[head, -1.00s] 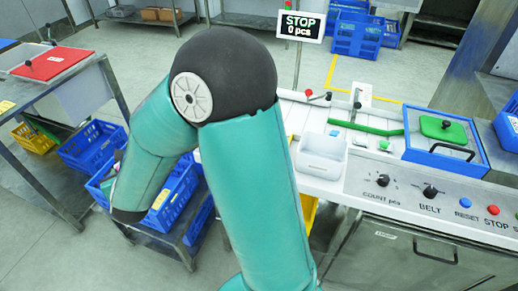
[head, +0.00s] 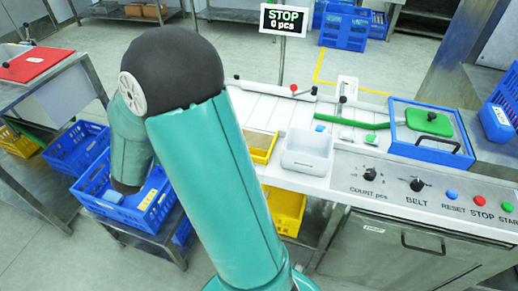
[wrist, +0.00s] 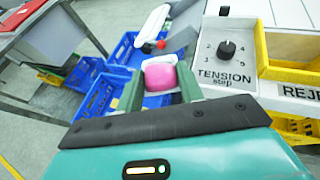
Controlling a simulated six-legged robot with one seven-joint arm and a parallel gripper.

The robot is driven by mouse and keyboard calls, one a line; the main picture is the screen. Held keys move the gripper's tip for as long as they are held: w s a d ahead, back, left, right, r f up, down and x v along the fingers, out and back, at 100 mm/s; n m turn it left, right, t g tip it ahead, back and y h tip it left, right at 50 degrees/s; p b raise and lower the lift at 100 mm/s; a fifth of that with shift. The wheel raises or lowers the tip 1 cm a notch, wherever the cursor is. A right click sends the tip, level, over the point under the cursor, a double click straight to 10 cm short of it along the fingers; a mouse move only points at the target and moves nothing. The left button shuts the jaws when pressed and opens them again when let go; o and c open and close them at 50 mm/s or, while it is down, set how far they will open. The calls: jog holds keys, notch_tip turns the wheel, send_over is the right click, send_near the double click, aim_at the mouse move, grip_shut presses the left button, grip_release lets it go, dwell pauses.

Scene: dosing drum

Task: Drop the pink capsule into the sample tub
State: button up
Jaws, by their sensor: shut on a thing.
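In the wrist view the pink capsule (wrist: 160,76) sits between the two fingers of my gripper (wrist: 161,82), which is shut on it. The capsule is held in the air, with blue crates lower down behind it. In the head view my own arm hides the gripper and the capsule. A white, open-topped tub (head: 307,153), which looks like the sample tub, stands at the front edge of the white conveyor bench, right of my arm. I cannot make out its contents. The tub does not show clearly in the wrist view.
A yellow tray (head: 263,147) is left of the tub; a yellow tray (wrist: 292,72) also shows beside the REJECT label in the wrist view. Blue crates (head: 77,148) stand at left. A blue-framed green lid (head: 429,122) and control knobs are at right. The sign reads STOP.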

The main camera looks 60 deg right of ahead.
jog(key=s+d+m+g+h, duration=0.2)
jog(key=s+d+m+g, duration=0.3)
jog(key=d, duration=0.5)
jog(key=m+g+y, duration=0.3)
jog(key=m+g, duration=0.8)
jog(key=g, duration=0.1)
send_near(309, 138)
jog(key=w+r, duration=0.3)
jog(key=r, duration=0.2)
jog(key=s+d+r+m+g+y, duration=0.1)
jog(key=s+m+g+y, duration=0.15)
jog(key=s, duration=0.25)
jog(key=s+r+m+g+y, duration=0.1)
jog(key=s+r+m+y, duration=0.1)
jog(key=s+m+y, duration=0.3)
jog(key=shift+n+h, duration=0.65)
jog(key=shift+n, duration=0.3)
jog(key=f, duration=0.6)
jog(key=shift+s+d+f, duration=0.15)
jog(key=shift+s+d, duration=0.05)
jog(key=shift+s, duration=0.1)
jog(key=o, duration=1)
